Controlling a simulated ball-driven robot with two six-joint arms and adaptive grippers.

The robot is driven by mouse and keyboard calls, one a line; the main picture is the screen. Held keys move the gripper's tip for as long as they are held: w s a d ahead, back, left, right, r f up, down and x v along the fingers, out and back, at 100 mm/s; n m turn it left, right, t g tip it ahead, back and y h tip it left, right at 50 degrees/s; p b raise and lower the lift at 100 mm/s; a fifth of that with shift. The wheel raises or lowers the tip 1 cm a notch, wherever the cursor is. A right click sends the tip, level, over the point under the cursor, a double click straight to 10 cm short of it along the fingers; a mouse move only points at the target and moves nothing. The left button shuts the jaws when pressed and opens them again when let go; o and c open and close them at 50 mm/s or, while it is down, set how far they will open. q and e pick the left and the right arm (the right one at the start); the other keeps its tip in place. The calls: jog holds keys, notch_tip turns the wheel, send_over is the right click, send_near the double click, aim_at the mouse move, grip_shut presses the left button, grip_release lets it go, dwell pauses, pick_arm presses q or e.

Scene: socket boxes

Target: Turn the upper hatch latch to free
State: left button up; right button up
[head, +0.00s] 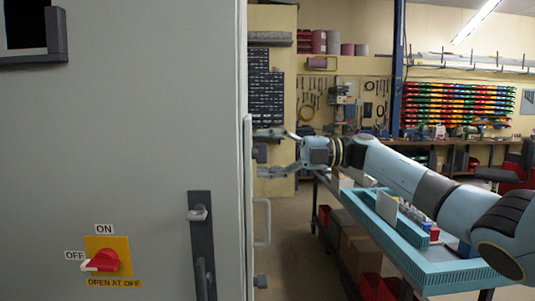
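The upper hatch latch (259,153) is a small dark grey knob on the right side of the tall grey cabinet (150,150). My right gripper (264,153) reaches in from the right at the latch's height. Its two fingers are spread, one above and one below the latch, with a gap to it in the picture. I cannot tell whether they touch the cabinet side. A similar lower latch (260,282) sits further down the same side, below a pale bar handle (266,222). My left gripper is not in view.
The cabinet front carries a red rotary switch (103,261) on a yellow plate and a dark door handle (201,240). A light blue tray (440,276) lies on a workbench at the right, below my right arm. Open floor lies between the cabinet and that bench.

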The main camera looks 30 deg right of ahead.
jog(key=v, duration=1.2)
dwell(0.3)
